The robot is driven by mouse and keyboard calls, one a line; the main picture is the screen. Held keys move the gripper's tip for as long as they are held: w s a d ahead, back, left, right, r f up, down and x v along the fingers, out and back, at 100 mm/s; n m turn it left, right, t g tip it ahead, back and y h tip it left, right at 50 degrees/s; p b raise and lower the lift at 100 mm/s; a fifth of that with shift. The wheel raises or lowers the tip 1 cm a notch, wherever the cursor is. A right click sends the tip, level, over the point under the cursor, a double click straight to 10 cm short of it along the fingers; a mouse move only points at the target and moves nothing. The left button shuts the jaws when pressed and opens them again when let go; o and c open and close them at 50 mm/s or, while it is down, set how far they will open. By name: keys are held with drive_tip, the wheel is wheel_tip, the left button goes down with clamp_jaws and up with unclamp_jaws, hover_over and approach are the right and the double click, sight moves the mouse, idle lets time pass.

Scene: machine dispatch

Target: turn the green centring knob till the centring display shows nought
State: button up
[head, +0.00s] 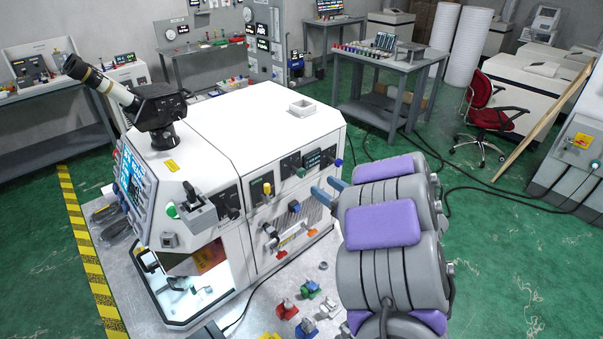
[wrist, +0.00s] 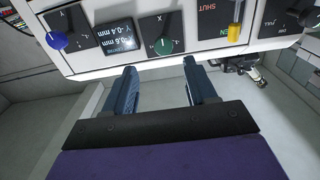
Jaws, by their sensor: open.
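The green centring knob (wrist: 163,46) sits on the machine's white panel, on a dark plate marked X; it is small in the head view (head: 299,172). The centring display (wrist: 117,34) is beside it, upside down in the wrist view, and seems to read X -0.6 mm and Y -0.4 mm. My gripper (wrist: 158,66) is open and empty. Its two blue fingers point at the panel with the green knob lined up between them, seemingly short of it. In the head view my gripper (head: 324,188) is just in front of the panel.
A blue knob (wrist: 58,40) marked Y is on the display's other side. A yellow-handled switch (wrist: 235,32) marked SHUT is close by on the panel. Below the panel a lever or fixture (head: 290,236) juts out. Several coloured parts lie on the machine's base (head: 262,300).

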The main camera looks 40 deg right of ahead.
sight(303, 174)
drive_tip(key=w+a, duration=0.1)
drive_tip(key=w, duration=0.4)
drive_tip(key=w+a, duration=0.1)
drive_tip(key=w, duration=0.2)
drive_tip(key=shift+w+a+r, duration=0.1)
drive_tip(key=shift+w+a, duration=0.25)
drive_tip(key=shift+w, duration=0.4)
drive_tip(key=shift+d, duration=0.8)
drive_tip(key=shift+c, duration=0.4)
drive_tip(key=shift+a, duration=0.55)
drive_tip(key=c, duration=0.5)
drive_tip(key=shift+d, duration=0.2)
drive_tip(key=c, duration=0.5)
drive_tip(key=shift+o, duration=0.2)
